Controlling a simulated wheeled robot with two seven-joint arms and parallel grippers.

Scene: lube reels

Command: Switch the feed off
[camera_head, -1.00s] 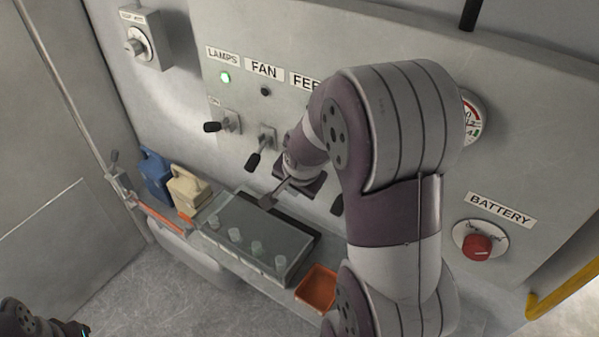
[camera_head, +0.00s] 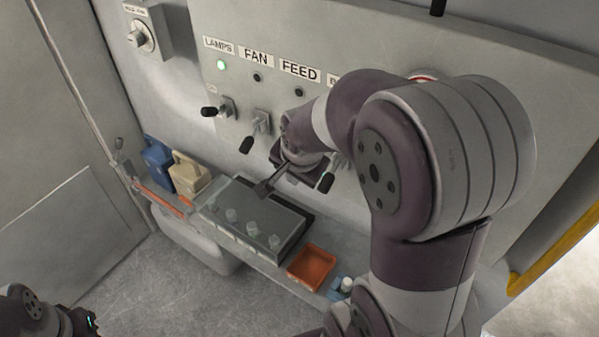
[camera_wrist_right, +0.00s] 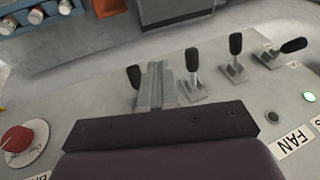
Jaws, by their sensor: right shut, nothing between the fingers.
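The FEED label (camera_head: 299,71) is on the wall panel, with a dark indicator (camera_head: 299,92) below it. The feed lever is hidden behind my right wrist in the head view. In the right wrist view the feed lever (camera_wrist_right: 193,60) shows with its black handle pointing up the picture, much like the fan lever (camera_wrist_right: 236,45). My right gripper (camera_head: 264,187) is shut and empty, its fingers pointing down-left in front of the panel. In the right wrist view its fingers (camera_wrist_right: 155,84) are beside the feed lever, between it and another lever (camera_wrist_right: 133,75). I cannot tell whether they touch.
The lamps lever (camera_head: 209,111) sticks out sideways under a lit green light (camera_head: 222,65). Below the panel are a dark tray of jars (camera_head: 205,216), an orange tray (camera_head: 312,265), and blue (camera_head: 157,160) and beige (camera_head: 187,173) cans. A red battery knob (camera_wrist_right: 17,140) shows in the wrist view.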

